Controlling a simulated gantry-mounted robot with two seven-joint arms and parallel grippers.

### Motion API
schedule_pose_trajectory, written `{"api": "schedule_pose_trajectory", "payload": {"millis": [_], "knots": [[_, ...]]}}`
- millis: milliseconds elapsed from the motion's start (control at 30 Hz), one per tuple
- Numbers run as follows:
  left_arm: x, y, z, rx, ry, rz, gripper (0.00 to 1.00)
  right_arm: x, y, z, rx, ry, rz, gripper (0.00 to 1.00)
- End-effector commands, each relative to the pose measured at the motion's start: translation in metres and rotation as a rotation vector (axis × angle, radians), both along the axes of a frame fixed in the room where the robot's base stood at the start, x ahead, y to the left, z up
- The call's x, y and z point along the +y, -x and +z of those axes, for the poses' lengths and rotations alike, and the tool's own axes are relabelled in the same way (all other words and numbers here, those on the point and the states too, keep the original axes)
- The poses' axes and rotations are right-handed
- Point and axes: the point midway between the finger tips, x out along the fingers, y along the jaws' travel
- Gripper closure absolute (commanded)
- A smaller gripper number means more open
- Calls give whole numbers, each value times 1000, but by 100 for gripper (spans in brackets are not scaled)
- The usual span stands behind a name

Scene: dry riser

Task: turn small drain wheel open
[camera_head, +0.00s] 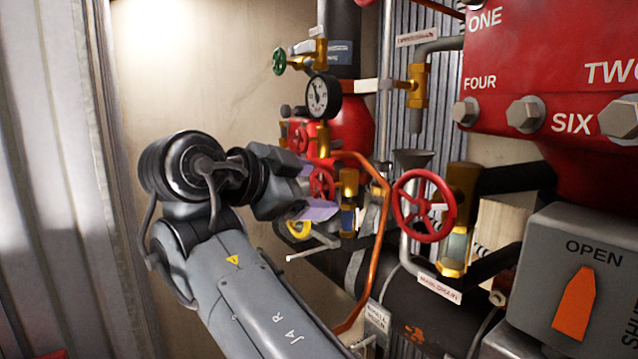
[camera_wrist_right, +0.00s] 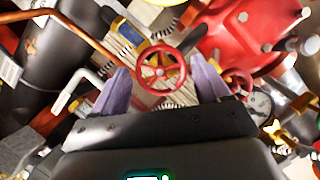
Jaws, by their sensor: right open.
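A small red handwheel (camera_head: 322,184) shows just past my right gripper (camera_head: 312,191) in the head view, beside a brass valve body. In the right wrist view this spoked red wheel (camera_wrist_right: 160,68) lies between the two purple fingers of my right gripper (camera_wrist_right: 161,72). The fingers are open, one on each side of the wheel, with a visible gap on each side; I cannot tell how far past them the wheel lies. My gripper covers part of the valve in the head view. My left gripper is not in view.
A larger red wheel (camera_head: 424,205) with a main drain tag (camera_head: 440,288) is to the right. An orange-brown pipe (camera_head: 384,190) bends close beside my gripper. A pressure gauge (camera_head: 318,97) and green wheel (camera_head: 279,61) are above.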

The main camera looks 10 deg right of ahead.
Motion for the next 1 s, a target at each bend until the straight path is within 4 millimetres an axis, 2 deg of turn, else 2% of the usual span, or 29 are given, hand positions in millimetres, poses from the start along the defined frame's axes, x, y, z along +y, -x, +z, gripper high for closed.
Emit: {"api": "schedule_pose_trajectory", "payload": {"millis": [233,600,867,1000], "knots": [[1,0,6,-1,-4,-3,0,-14,-13,-6,1,-1,0,25],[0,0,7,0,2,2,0,-17,-15,-7,0,0,0,25],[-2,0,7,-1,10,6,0,-17,-15,-7,0,0,0,63],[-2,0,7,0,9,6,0,-16,-15,-7,5,3,0,63]]}}
